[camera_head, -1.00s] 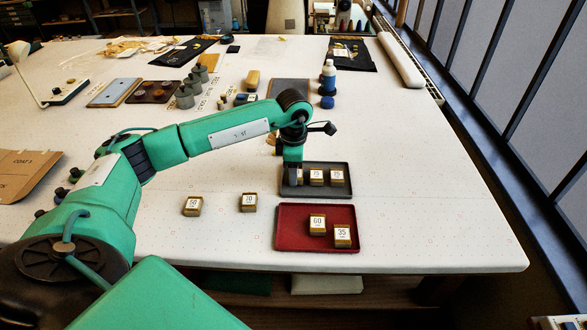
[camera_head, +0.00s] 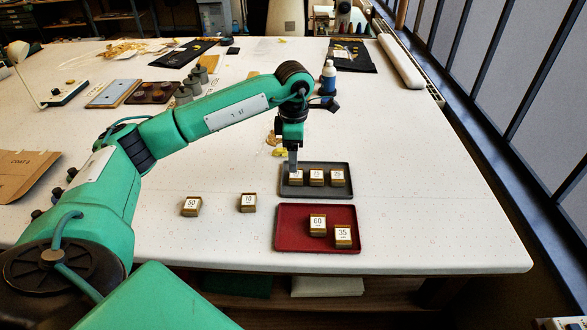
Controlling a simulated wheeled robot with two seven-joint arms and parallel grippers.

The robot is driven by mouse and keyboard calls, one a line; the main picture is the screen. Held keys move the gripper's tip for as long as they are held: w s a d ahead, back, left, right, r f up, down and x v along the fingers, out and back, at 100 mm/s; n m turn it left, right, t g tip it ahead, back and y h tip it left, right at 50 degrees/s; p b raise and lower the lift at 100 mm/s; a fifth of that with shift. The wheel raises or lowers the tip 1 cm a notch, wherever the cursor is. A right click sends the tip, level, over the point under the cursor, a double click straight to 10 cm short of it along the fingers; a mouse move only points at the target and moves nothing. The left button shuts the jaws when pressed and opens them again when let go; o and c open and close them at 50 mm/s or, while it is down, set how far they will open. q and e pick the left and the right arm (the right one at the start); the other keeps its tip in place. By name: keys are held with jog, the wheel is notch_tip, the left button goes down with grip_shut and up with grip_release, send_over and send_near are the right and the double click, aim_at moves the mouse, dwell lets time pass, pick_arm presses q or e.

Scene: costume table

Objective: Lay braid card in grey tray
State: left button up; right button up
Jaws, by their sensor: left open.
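The grey tray (camera_head: 315,191) lies right of centre on the white table. Three small brown-gold blocks with white number labels stand in a row in it: left (camera_head: 297,177), middle (camera_head: 317,177) and right (camera_head: 338,177). My left gripper (camera_head: 293,168) is open, just above and behind the left block, and its fingers partly overlap that block's back edge in the picture. Nothing shows held in it. I cannot tell which item is the braid card; the labels in the tray are too small to read surely. My right gripper is not in view.
A red tray (camera_head: 290,240) in front holds blocks marked 60 (camera_head: 318,223) and 35 (camera_head: 343,236). Blocks marked 50 (camera_head: 191,206) and 70 (camera_head: 248,202) stand on the table to the left. The table's right side is clear.

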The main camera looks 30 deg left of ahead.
pick_arm(q)
notch_tip(320, 180, up, 6)
jog(key=shift+f+b, duration=0.1)
jog(key=shift+b, duration=0.3)
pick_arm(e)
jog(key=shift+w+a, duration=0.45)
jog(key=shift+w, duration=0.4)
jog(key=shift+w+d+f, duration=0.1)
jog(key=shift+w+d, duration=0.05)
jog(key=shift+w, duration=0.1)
